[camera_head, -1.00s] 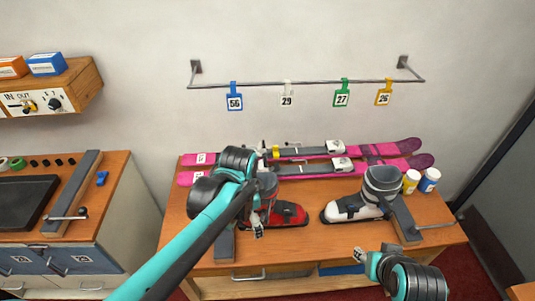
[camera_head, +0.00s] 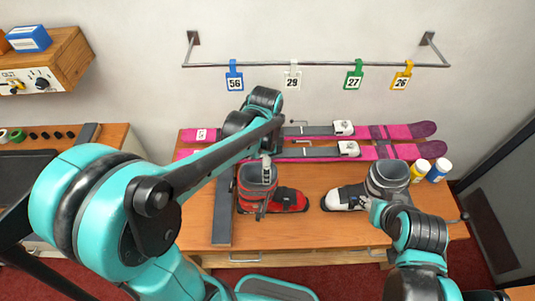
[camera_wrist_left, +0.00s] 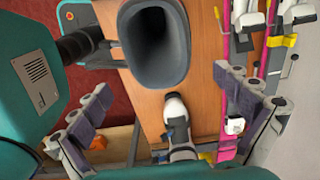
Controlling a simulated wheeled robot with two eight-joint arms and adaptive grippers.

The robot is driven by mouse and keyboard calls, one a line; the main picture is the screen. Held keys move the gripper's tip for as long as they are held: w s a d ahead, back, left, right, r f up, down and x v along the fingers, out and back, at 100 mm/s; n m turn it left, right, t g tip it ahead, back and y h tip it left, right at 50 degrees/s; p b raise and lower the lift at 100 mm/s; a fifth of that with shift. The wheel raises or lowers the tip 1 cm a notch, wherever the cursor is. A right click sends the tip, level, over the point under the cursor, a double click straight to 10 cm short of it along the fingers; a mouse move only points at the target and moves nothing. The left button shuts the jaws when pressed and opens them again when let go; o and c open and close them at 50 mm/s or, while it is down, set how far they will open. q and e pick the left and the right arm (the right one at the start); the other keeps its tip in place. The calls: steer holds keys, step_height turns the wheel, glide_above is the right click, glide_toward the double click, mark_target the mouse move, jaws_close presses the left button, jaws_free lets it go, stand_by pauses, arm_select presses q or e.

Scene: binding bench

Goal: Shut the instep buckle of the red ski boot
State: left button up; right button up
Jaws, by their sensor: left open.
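The red ski boot (camera_head: 287,200) stands on the orange bench, its toe pointing right. Its buckle side (camera_head: 262,208) is dark and small, so I cannot tell how the instep buckle lies. My left gripper (camera_head: 266,168) hangs down at the boot's cuff, below the raised forearm. In the left wrist view the left gripper (camera_wrist_left: 163,82) has its fingers wide apart with nothing held. A large grey cuff opening (camera_wrist_left: 155,40), apparently the red boot's, fills the top middle; its shell and buckles are hidden. My right gripper (camera_head: 372,207) is beside the white boot; its fingers are unclear.
The white boot (camera_head: 342,198) with a grey cuff stands to the right, toe toward the red one. Pink skis (camera_head: 395,132) lie along the back. A dark bar (camera_head: 222,215) lies left of the red boot. Two bottles (camera_head: 438,170) stand at the right end.

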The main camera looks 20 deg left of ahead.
arm_select(q)
step_height(320, 180, down, 6)
steer(key=shift+s+r+b, duration=0.1)
steer(key=shift+b, duration=0.4)
